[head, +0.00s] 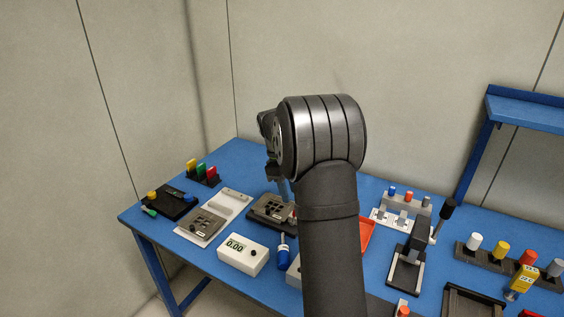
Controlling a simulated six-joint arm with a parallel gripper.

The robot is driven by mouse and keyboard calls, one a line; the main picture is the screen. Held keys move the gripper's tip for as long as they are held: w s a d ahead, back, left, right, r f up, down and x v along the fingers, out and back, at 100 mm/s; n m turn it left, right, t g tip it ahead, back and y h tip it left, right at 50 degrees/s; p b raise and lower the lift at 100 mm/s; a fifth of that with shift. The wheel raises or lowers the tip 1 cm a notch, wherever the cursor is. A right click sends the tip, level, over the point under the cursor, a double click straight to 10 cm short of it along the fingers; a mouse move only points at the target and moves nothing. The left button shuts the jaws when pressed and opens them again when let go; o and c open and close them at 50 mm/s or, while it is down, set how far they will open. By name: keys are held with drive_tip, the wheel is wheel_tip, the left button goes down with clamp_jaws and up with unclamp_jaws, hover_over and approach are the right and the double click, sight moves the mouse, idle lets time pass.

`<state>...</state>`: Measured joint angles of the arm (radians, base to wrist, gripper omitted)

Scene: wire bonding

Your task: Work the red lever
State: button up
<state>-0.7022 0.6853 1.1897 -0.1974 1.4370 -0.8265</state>
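No single red lever stands out for certain. A red-orange cap (408,197) tops the middle of three posts on a pale base, between a blue and a grey one. Another red-orange cap (528,258) stands in a row at the right. A red block (211,172) stands at the back left beside green and yellow ones. My gripper (281,187) shows only in part, past the bulky wrist of my arm, above a dark fixture. My arm hides the rest of it, and its fingers cannot be made out.
A white meter reading 0.00 (243,254), a blue-handled tool (284,254) and a grey plate with a dark fixture (203,224) lie left of my arm. A black-handled lever device (411,262) and an orange-red tray (367,236) are right of it. A blue shelf (527,110) rises at right.

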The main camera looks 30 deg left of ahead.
drive_tip(key=v, duration=1.1)
drive_tip(key=x, duration=1.7)
drive_tip(key=shift+f, duration=0.2)
drive_tip(key=shift+d, duration=0.1)
